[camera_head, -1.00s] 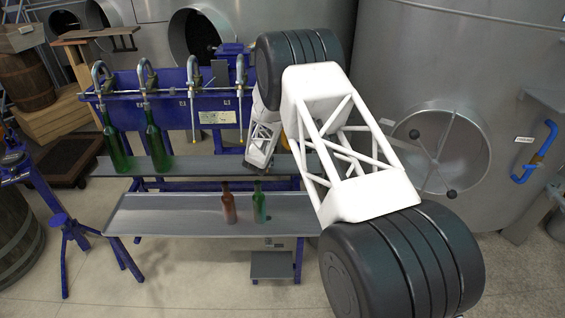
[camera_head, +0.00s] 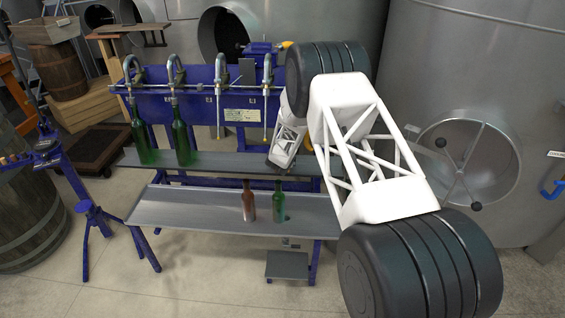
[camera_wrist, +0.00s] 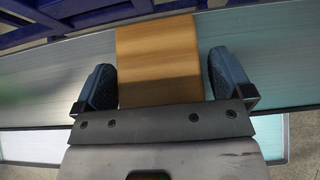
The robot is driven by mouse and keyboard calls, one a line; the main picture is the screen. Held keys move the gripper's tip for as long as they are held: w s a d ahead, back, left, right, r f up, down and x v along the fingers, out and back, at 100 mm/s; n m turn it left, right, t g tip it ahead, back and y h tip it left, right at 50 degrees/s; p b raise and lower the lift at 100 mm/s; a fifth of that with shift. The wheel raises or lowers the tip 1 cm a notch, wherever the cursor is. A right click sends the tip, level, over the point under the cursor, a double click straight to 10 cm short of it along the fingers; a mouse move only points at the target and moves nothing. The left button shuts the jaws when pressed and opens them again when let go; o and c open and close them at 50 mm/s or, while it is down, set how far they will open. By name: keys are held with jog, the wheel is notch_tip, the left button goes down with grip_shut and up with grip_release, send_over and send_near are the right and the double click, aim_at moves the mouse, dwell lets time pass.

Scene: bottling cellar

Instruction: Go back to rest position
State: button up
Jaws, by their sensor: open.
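My gripper (camera_head: 273,168) shows small in the head view, at the end of my white arm. It hangs by the right part of the upper shelf of the blue bottling stand. In the wrist view its two dark blue fingers (camera_wrist: 163,82) are wide apart. A plain wooden block (camera_wrist: 158,52) shows between them, with a visible gap to each finger. The grey shelf (camera_wrist: 275,60) lies beyond. In the head view I cannot make out the block; my gripper and arm hide that spot.
Two green bottles (camera_head: 181,140) stand under the left filling spouts on the upper shelf (camera_head: 225,163). A brown bottle (camera_head: 249,204) and a green bottle (camera_head: 279,203) stand on the lower shelf (camera_head: 185,210). A steel tank (camera_head: 470,70) rises at right. A blue tripod stand (camera_head: 90,215) is at left.

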jog(key=shift+w+f, duration=0.45)
jog(key=shift+w, duration=0.1)
jog(key=c, duration=1)
jog(key=shift+d+f, duration=0.1)
jog(key=shift+d, duration=0.15)
